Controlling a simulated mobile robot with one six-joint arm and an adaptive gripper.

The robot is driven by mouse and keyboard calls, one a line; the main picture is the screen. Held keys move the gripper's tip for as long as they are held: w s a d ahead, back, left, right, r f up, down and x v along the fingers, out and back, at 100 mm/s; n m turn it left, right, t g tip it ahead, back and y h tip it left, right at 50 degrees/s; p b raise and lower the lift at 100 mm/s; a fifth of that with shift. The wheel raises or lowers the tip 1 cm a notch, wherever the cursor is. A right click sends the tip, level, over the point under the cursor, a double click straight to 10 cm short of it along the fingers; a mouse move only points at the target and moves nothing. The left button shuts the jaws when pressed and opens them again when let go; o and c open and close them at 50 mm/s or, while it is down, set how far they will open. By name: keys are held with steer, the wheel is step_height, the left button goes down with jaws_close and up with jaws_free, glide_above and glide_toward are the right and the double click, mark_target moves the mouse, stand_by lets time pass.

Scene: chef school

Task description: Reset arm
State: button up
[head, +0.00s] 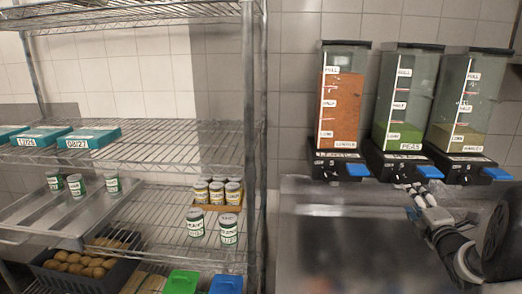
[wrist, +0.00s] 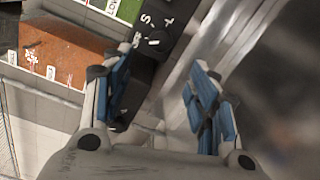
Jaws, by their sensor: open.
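My gripper (head: 424,196) is at the right of the head view, just under the dispensers and above the steel counter. In the wrist view its two blue-padded fingers (wrist: 165,98) stand apart with nothing between them. The middle dispenser (head: 404,105) holds green contents at a low level, and my fingertips are just below its base. The left dispenser (head: 342,105) holds orange contents up to a high level. The right dispenser (head: 468,100) holds pale contents at a low level.
A wire shelf rack (head: 258,130) fills the left side. It bears teal boxes (head: 92,137), several cans (head: 228,228), a steel tray (head: 120,196) and a dark crate (head: 60,279) of round brown items. The steel counter (head: 320,235) looks clear left of my arm.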

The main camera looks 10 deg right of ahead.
steer(key=s+a+r+m+g, duration=0.25)
steer(key=a+m, duration=0.25)
steer(key=a, duration=0.4)
steer(key=s+a+r+m+g, duration=0.2)
steer(key=s+a+m+g, duration=0.15)
steer(key=a, duration=0.45)
steer(key=s+a+f+m+g+y, duration=0.1)
steer(key=s+a+f+m+g, duration=0.1)
steer(key=s+a, duration=0.5)
steer(key=s+a+f+m+g+y, duration=0.2)
steer(key=s+a, duration=0.5)
steer(key=s, duration=0.4)
steer(key=s+a+f+m+g+y, duration=0.1)
steer(key=s+a+f+m+g, duration=0.1)
steer(key=s+a+m, duration=0.3)
steer(key=s+a+f, duration=0.1)
steer(key=s+a, duration=0.2)
steer(key=s, duration=0.1)
steer(key=shift+s+f+g, duration=0.15)
steer(key=shift+f+g, duration=0.1)
steer(key=shift+g, duration=0.05)
steer(key=shift+m, duration=0.25)
